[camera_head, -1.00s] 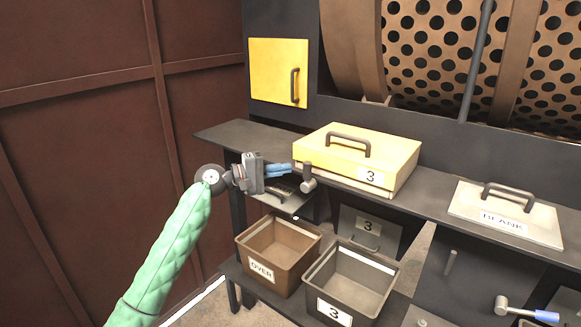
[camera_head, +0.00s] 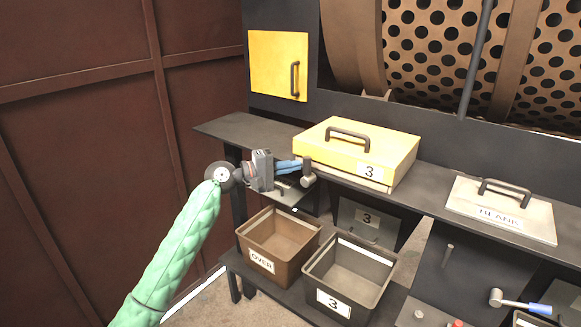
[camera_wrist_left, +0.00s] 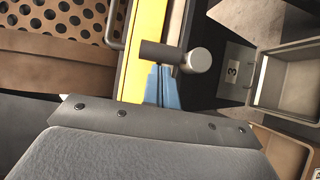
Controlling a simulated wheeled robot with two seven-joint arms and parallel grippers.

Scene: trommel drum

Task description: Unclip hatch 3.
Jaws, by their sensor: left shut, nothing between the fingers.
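Hatch 3 (camera_head: 350,157) is a yellow lid with a dark handle and a "3" label, lying closed on the grey ledge. Its clip (camera_head: 308,178), a dark stub with a pale grey round end, is at the lid's left front corner. My left gripper (camera_head: 300,163) is shut and empty, its blue fingertips right at the clip. In the left wrist view the fingertips (camera_wrist_left: 162,68) lie just under the clip's dark stub (camera_wrist_left: 160,50), beside its round end; I cannot tell whether they touch. My right gripper is out of view.
Below the ledge (camera_head: 225,131) stand a brown "OVER" bin (camera_head: 258,251) and a grey "3" bin (camera_head: 322,278). A "BLANK" cover (camera_head: 460,205) lies to the right. A blue-handled tool (camera_head: 515,303) is at lower right. The perforated drum (camera_head: 430,55) is behind.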

